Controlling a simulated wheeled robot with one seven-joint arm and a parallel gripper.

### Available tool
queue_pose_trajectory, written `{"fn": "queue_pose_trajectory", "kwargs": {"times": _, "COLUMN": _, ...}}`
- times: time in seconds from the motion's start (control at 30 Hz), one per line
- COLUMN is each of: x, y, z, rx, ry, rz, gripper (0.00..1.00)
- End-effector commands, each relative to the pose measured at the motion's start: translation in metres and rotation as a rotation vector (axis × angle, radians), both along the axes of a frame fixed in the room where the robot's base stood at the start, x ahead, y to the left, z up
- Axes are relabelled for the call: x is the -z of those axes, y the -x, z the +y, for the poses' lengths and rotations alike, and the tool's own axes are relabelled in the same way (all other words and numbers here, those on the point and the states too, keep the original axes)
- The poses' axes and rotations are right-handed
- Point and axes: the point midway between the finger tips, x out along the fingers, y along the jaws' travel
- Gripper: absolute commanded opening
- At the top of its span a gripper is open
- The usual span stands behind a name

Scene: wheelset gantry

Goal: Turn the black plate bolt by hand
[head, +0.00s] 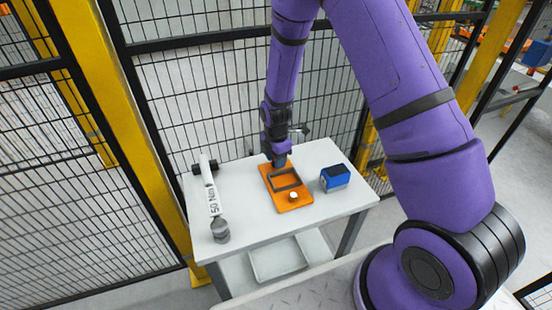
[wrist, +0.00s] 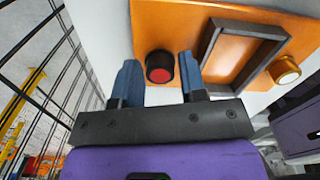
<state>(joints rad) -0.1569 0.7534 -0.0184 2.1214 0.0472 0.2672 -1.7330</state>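The black plate bolt (wrist: 159,67) has a red end face and stands on the orange plate (wrist: 165,20). In the wrist view it appears between the two blue fingers of my gripper (wrist: 159,78), with a narrow gap on each side. My gripper is open; how deep the bolt sits between the fingers is hard to tell. In the head view my gripper (head: 281,162) points down at the far end of the orange plate (head: 275,201) and hides the black bolt.
A dark rectangular frame (head: 287,181) and a pale-topped brass bolt (head: 293,196) are on the plate. A blue box (head: 335,177) stands right of it on the white table (head: 245,220). A torque wrench (head: 211,190) lies left. Mesh fencing (head: 200,90) rises close behind.

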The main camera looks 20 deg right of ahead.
Motion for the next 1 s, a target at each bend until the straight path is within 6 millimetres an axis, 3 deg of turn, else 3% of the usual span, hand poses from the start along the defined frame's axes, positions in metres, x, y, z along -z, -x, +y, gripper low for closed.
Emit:
{"fn": "queue_pose_trajectory", "kwargs": {"times": 0.03, "x": -0.0001, "y": 0.0000, "z": 0.0000, "rx": 0.000, "ry": 0.000, "rz": 0.000, "gripper": 0.28}}
{"fn": "queue_pose_trajectory", "kwargs": {"times": 0.13, "x": -0.0002, "y": 0.0000, "z": 0.0001, "rx": 0.000, "ry": 0.000, "rz": 0.000, "gripper": 0.05}}
{"fn": "queue_pose_trajectory", "kwargs": {"times": 0.57, "x": -0.0005, "y": -0.0001, "z": 0.0001, "rx": 0.072, "ry": 0.000, "rz": -0.001, "gripper": 0.04}}
{"fn": "queue_pose_trajectory", "kwargs": {"times": 1.0, "x": -0.0010, "y": -0.0002, "z": 0.0005, "rx": 0.431, "ry": -0.001, "rz": -0.002, "gripper": 0.05}}
